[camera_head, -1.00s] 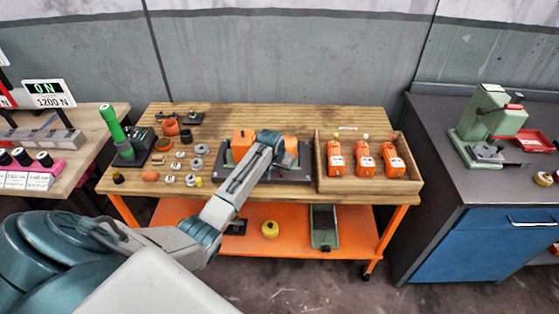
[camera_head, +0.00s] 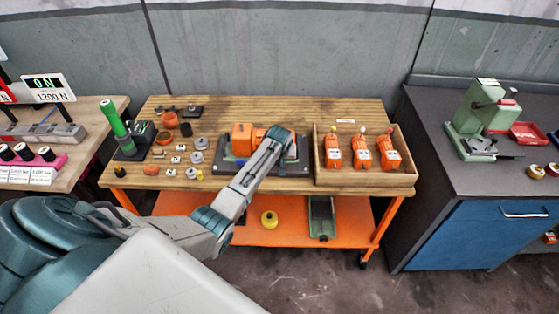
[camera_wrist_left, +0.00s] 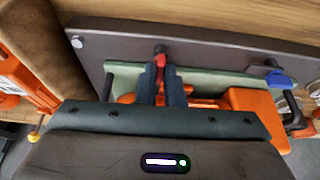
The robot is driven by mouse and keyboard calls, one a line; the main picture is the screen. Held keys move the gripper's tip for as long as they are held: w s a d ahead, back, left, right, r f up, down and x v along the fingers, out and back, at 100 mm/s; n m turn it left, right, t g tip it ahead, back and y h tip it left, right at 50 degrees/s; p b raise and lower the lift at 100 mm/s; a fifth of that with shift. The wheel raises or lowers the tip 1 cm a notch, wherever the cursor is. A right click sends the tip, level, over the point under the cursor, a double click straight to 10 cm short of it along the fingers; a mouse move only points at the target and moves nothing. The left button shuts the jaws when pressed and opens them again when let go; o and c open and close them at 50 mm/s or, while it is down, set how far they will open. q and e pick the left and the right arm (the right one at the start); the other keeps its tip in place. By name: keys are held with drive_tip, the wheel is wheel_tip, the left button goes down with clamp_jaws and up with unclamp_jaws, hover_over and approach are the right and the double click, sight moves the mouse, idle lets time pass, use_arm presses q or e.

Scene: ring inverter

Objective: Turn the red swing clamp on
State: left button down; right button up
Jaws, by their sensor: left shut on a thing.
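The red swing clamp (camera_wrist_left: 160,62) shows as a small red piece with a dark tip at the top middle of the wrist view. My left gripper (camera_wrist_left: 163,82) is shut on it, with one dark finger on each side. A blue-handled clamp (camera_wrist_left: 280,77) sits on a dark bar to the right. The orange device (camera_wrist_left: 245,100) lies on a pale green bed on the dark base plate (camera_wrist_left: 120,47), partly hidden by my gripper. In the head view my left gripper (camera_head: 281,134) is over the plate's right part and hides the red clamp. My right gripper is not in view.
A wooden tray (camera_head: 410,173) with several orange units stands right of the plate. Loose rings and small parts lie to its left, near a green-handled tool (camera_head: 113,117). A green press (camera_head: 480,120) stands on the right bench. Bare wood lies behind the plate.

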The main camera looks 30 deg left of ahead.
use_arm(q)
drive_tip(key=shift+w+r, duration=0.1)
drive_tip(key=c, duration=1.5)
unclamp_jaws()
drive_tip(key=shift+c, duration=0.2)
drive_tip(key=b+v, duration=0.2)
drive_tip(key=v, duration=0.8)
drive_tip(key=shift+r, duration=0.35)
